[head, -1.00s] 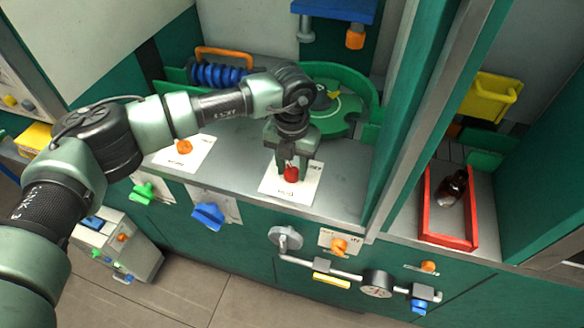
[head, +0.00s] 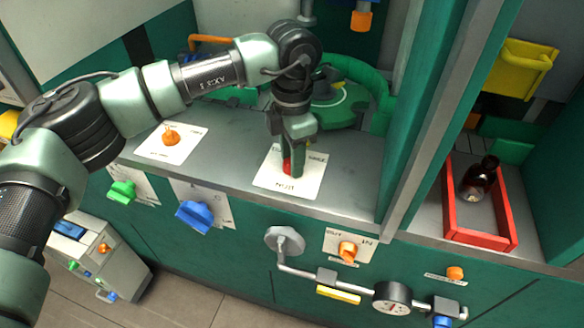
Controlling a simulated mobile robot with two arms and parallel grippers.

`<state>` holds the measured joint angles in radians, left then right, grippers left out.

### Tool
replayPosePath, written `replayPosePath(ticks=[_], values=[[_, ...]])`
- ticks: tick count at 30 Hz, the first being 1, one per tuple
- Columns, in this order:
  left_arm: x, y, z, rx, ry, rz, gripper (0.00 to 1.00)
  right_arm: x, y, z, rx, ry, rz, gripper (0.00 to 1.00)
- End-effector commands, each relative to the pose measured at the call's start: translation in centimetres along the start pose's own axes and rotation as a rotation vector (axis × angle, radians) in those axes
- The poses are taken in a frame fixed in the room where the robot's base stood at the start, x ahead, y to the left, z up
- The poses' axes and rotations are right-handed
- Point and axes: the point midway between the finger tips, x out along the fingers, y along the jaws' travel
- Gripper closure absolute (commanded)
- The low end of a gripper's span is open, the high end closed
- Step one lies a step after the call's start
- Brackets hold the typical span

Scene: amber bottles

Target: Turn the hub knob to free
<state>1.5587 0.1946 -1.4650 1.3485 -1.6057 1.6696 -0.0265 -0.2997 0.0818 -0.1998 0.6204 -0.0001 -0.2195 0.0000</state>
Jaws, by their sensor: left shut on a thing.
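A red knob (head: 287,167) stands on a white label plate (head: 310,183) on the grey counter. My left gripper (head: 291,166) points down over it, its fingers closed around the knob and hiding most of it. The printing on the plate is too small to read surely, so I cannot tell from it whether this is the hub knob. A green round hub-like fixture (head: 338,110) sits behind the gripper, partly hidden by my arm. My right gripper is not in view.
An orange knob (head: 170,137) sits on another plate to the left. Green (head: 122,191) and blue (head: 195,215) knobs are on the front panel. A pipe with a gauge (head: 391,297) runs below. A red tray (head: 481,240) holds an amber bottle (head: 479,178) beyond a post.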

Motion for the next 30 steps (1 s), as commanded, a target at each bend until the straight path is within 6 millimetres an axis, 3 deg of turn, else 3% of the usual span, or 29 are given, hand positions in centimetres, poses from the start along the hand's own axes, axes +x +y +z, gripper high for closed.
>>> replayPosePath(ticks=[3, 12, 30], values=[[0.4, 0.0, 0.1, 0.109, -0.003, 0.003, 1.00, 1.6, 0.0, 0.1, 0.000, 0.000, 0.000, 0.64], [0.1, 0.0, 0.1, 0.385, -0.003, 0.002, 1.00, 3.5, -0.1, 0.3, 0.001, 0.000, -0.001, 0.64], [-0.1, 0.0, 0.1, 0.703, -0.003, 0.002, 1.00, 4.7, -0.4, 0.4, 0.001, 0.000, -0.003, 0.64]])
